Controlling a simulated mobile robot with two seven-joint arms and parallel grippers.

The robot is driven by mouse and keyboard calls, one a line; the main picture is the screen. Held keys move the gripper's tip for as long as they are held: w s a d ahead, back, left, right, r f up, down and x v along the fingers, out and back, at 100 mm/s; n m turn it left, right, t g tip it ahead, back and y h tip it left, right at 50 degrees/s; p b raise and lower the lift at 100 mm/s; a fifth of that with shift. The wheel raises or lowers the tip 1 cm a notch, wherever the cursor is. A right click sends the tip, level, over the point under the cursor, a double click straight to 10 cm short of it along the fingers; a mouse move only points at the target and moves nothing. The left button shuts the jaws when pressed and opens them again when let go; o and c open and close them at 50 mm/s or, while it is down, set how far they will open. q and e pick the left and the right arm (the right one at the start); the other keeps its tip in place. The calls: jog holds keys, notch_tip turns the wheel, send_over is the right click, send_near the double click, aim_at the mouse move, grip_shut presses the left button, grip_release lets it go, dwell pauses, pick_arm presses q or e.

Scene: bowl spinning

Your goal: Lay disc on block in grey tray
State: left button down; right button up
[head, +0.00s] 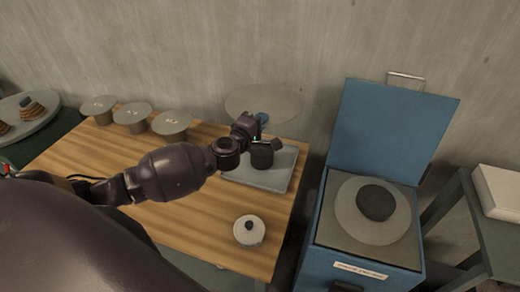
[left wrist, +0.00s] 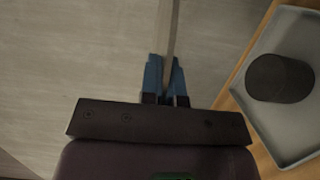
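My left gripper (head: 262,118) is shut on the rim of a thin pale grey disc (head: 258,97), above the back of the grey tray. In the left wrist view the disc (left wrist: 168,35) shows edge-on between the blue fingertips (left wrist: 167,85). The dark round block (head: 262,157) stands in the grey tray (head: 276,187), below the disc and apart from it. Part of the block and tray is hidden behind my gripper. The block (left wrist: 280,78) and tray (left wrist: 262,110) also show in the left wrist view, right of the fingers. My right gripper is not in view.
Several round-topped grey stands (head: 172,122) line the back left of the wooden table (head: 190,220). A white round pot (head: 249,233) with a dark knob is near the front. A blue open-lidded box (head: 335,235) with a wheel and dark lump stands right. The wall is close behind.

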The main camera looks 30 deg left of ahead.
pick_arm(q)
jog(key=shift+a+f, duration=0.15)
notch_tip(320, 180, down, 20)
jog(key=b, duration=1.1)
jog(key=shift+r, duration=0.3)
jog(key=shift+f, duration=0.25)
jog(key=c, duration=1.3)
grip_release()
jog(key=shift+c, duration=0.2)
jog(key=shift+r, duration=0.1)
